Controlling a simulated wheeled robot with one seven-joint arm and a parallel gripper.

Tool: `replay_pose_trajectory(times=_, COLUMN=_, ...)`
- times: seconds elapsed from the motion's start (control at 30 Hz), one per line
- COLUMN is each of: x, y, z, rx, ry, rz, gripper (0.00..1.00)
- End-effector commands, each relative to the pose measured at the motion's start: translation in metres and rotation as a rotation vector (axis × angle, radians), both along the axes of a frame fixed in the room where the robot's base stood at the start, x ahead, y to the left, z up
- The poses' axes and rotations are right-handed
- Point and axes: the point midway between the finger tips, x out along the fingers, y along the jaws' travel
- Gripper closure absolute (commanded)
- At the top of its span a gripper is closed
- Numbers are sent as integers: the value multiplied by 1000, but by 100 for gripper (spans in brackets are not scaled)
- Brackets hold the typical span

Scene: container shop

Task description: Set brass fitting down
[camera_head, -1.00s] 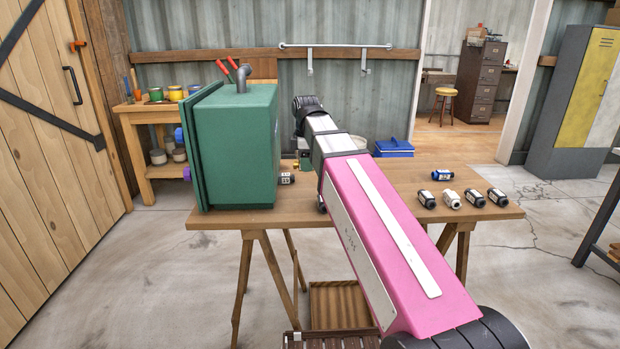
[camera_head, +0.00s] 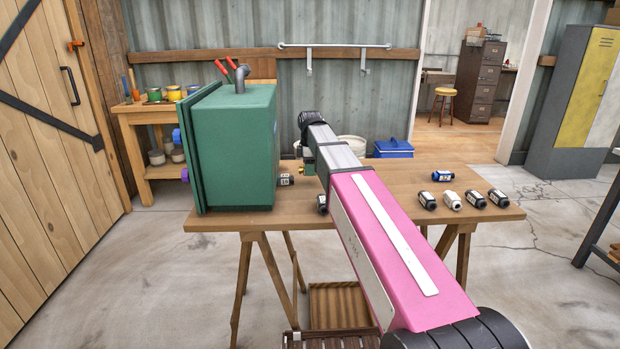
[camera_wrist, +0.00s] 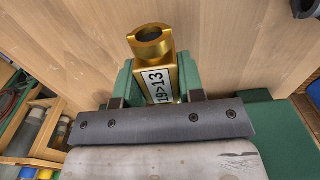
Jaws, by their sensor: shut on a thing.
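The brass fitting (camera_wrist: 151,82) is a gold-coloured piece with a round, open-topped collar and a white label reading "19>13". In the wrist view it sits between the green fingers of my gripper (camera_wrist: 153,85), which is shut on it. Wooden surface shows behind it; whether the fitting touches the wood I cannot tell. In the head view my gripper (camera_head: 308,168) is over the wooden workbench (camera_head: 400,205), right of the green cabinet, mostly hidden by my arm.
The green cabinet (camera_head: 233,150) fills the bench's left end. A small labelled canister (camera_head: 286,180) lies beside it, and another (camera_head: 323,204) is partly behind my arm. Several canisters (camera_head: 452,200) lie on the right. A blue box (camera_head: 393,149) shows behind the bench.

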Motion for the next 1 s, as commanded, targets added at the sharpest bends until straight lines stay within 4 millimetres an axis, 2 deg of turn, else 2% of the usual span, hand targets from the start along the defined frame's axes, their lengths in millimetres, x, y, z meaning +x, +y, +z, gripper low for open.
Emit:
replay_pose_trajectory(times=0.3, x=-1, y=0, z=-36, rx=0, ry=1, rz=0, gripper=90)
replay_pose_trajectory(times=0.67, x=-1, y=0, z=-39, rx=0, ry=1, rz=0, gripper=90)
replay_pose_trajectory(times=0.7, x=-1, y=0, z=-39, rx=0, ry=1, rz=0, gripper=58)
replay_pose_trajectory(times=0.77, x=-1, y=0, z=-39, rx=0, ry=0, rz=0, gripper=39)
replay_pose_trajectory(times=1.0, x=-1, y=0, z=-39, rx=0, ry=0, rz=0, gripper=39)
